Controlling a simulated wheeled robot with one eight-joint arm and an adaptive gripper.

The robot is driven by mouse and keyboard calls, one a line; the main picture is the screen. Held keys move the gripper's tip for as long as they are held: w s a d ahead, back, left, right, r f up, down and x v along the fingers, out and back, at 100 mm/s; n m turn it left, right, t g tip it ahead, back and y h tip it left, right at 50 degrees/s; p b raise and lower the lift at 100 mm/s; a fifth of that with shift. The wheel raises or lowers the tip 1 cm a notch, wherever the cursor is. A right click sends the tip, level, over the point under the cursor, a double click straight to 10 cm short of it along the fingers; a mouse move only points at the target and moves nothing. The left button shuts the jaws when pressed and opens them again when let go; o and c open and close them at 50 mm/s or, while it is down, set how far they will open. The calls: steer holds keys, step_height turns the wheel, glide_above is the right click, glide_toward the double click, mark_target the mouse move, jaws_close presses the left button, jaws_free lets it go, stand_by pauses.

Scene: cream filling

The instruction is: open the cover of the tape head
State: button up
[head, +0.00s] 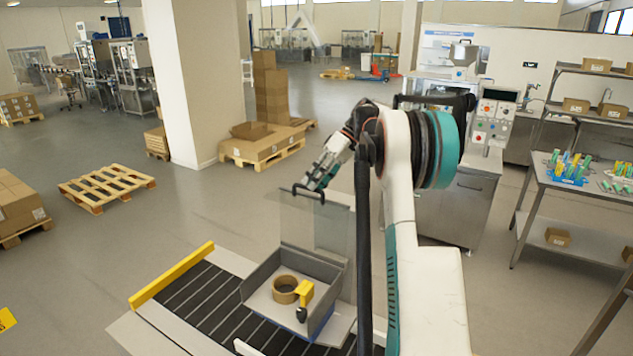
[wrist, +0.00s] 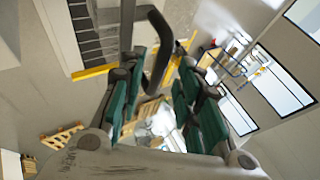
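The tape head (head: 258,282) is a grey box-like housing at the lower centre of the head view. A brown tape roll (head: 285,290) and a yellow part (head: 303,293) sit inside it. Its clear cover (head: 318,230) stands raised and roughly upright at the back of the housing. A dark handle (head: 308,194) is at the cover's top edge. My gripper (head: 318,181) is at that handle. In the wrist view the handle (wrist: 158,52) lies between the green-padded fingers of my gripper (wrist: 160,72), which are apart. Whether a finger touches the handle is unclear.
A dark roller conveyor (head: 205,300) with a yellow rail (head: 172,276) runs beside the tape head. A pallet with boxes (head: 262,145) stands behind, and a metal cabinet (head: 462,207) stands to the right. The floor at left of the conveyor is open.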

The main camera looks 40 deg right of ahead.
steer(key=v, duration=1.2)
stand_by(0.6)
